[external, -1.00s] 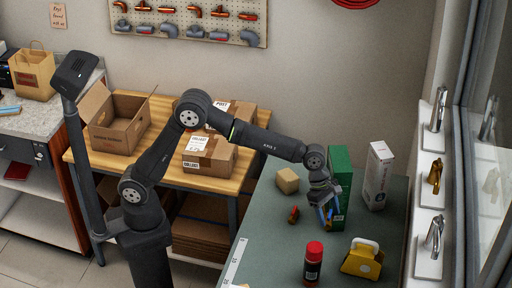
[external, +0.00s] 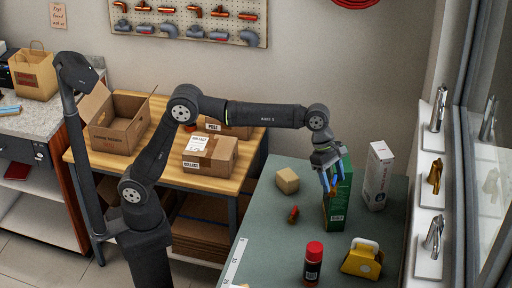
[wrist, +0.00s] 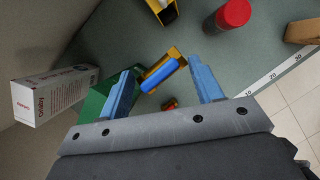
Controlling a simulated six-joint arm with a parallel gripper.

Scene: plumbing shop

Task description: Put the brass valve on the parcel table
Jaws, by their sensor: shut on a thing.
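My gripper (external: 331,187) is raised above the green-grey worktop, in front of the green box. In the wrist view its blue fingers (wrist: 163,72) are shut on the brass valve (wrist: 174,54), which has a blue handle. In the external view only a small orange-brown part of the valve (external: 337,182) shows between the fingers. The parcel table (external: 235,172) is the wooden table at centre left, bearing an open carton (external: 112,137) and closed, labelled parcels (external: 210,155).
The parcel table's front strip is bare.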

